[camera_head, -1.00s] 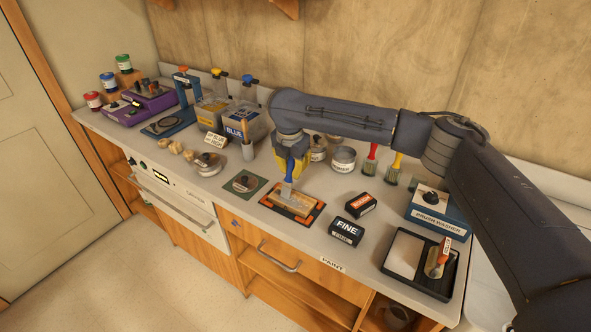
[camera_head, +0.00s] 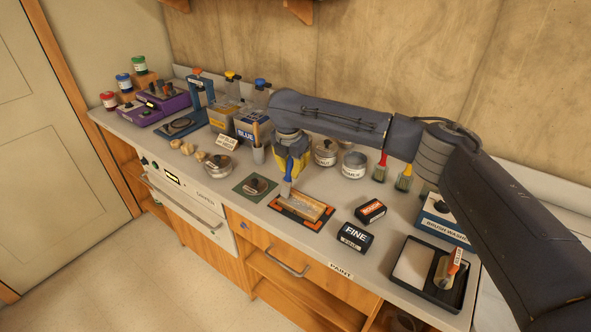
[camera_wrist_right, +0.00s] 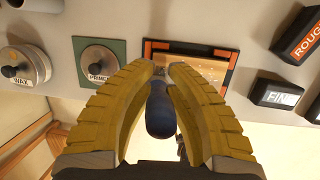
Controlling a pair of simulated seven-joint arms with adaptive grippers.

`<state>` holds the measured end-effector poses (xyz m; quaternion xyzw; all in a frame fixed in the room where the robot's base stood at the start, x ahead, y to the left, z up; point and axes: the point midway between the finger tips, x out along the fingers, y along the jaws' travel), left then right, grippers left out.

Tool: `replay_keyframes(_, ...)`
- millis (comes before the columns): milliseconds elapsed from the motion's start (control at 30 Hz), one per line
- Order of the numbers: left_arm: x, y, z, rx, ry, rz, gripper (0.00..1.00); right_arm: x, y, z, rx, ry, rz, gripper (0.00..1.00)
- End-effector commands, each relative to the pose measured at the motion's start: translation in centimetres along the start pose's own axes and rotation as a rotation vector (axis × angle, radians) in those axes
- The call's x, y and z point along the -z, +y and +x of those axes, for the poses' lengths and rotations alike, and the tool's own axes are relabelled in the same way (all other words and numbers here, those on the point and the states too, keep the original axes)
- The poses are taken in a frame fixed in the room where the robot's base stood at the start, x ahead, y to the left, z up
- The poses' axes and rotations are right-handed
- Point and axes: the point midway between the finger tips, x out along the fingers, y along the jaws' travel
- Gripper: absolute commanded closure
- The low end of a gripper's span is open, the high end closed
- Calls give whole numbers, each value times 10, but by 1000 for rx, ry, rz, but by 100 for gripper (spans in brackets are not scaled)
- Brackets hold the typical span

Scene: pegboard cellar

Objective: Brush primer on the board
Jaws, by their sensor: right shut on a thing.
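My right gripper (camera_head: 289,170) is shut on a brush with a blue handle (camera_wrist_right: 158,112) and points down over the work area. The wooden board (camera_head: 307,208) lies in a dark tray with orange corner marks (camera_head: 317,227). The brush's lower end is at the board's left end; whether the bristles touch it I cannot tell. Part of the board's face looks paler grey. In the right wrist view the fingers hide much of the board. The round primer pot (camera_wrist_right: 97,69) sits on a green mat left of the tray. My left gripper is out of view.
Black FINE (camera_head: 352,237) and ROUGH (camera_head: 370,211) blocks stand right of the tray. Behind are tins (camera_head: 354,165) and red and yellow brushes (camera_head: 380,167). A roller tray (camera_head: 410,265) and brush washer (camera_head: 442,225) are at right. An oven front (camera_head: 187,205) is at left.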

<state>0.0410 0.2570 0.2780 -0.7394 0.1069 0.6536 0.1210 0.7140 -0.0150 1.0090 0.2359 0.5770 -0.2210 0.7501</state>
Motion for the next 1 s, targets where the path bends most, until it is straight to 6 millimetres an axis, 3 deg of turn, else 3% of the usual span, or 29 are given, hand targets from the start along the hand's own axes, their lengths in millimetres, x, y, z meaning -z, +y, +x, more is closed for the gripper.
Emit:
replay_keyframes(233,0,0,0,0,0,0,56,0,4,1,0,0,1,100)
replay_keyframes(1000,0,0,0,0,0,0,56,-1,-27,-2,2,-1,-1,100)
